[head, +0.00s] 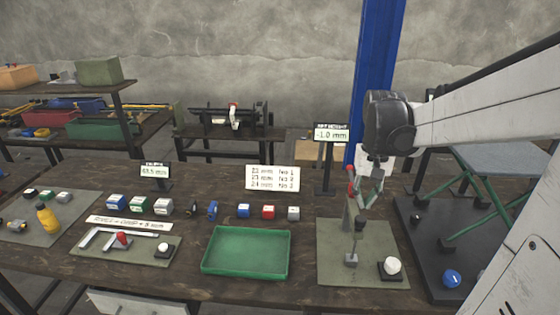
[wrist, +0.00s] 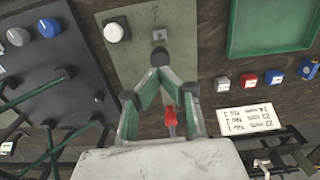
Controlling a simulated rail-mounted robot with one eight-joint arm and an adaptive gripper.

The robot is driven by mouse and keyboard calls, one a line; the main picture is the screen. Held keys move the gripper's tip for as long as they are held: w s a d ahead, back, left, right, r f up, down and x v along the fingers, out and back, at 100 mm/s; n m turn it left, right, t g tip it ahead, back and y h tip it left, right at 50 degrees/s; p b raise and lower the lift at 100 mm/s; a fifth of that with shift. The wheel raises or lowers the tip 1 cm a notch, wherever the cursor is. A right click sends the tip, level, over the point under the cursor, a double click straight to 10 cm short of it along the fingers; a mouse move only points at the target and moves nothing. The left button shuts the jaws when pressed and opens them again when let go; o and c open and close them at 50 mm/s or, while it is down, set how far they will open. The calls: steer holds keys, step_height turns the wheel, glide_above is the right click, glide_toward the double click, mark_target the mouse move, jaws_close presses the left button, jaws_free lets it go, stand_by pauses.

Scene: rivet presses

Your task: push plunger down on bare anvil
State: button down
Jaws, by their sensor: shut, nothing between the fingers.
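The press stands on a grey-green mat (head: 330,240) at the right of the bench. Its dark plunger head (head: 360,224) is upright above a small grey anvil block (head: 351,260). No rivet can be made out on the anvil, which also shows in the wrist view (wrist: 159,35). My gripper (head: 366,204) is shut and empty, pointing down just above the plunger head. In the wrist view its fingertips (wrist: 160,76) meet beside the dark plunger head (wrist: 160,57); contact cannot be told. A red handle tip (head: 350,173) stands left of my fingers.
A white knob on a black base (head: 391,267) sits right of the press. A green tray (head: 246,251) is left of the mat. A display (head: 331,134) reading -1.0 mm stands behind. Small coloured blocks (head: 268,212) line the bench. A black board (head: 440,250) lies right.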

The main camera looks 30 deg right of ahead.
step_height(320, 180, up, 4)
steer(key=shift+f+p, duration=0.1)
steer(key=shift+p, duration=1.05)
steer(key=s+a+f+n+t+b, duration=0.1)
steer(key=s+a+n+t+b, duration=0.2)
steer(key=a, duration=1)
steer(key=s+a+f+n+t, duration=0.1)
steer(key=s+a+n+t, duration=0.2)
steer(key=a, duration=1)
step_height(320, 180, down, 12)
steer(key=w+t+b, duration=0.1)
steer(key=b, duration=1.1)
steer(key=shift+d, duration=0.2)
step_height(320, 180, down, 15)
steer(key=b, duration=1.5)
steer(key=shift+b, duration=0.35)
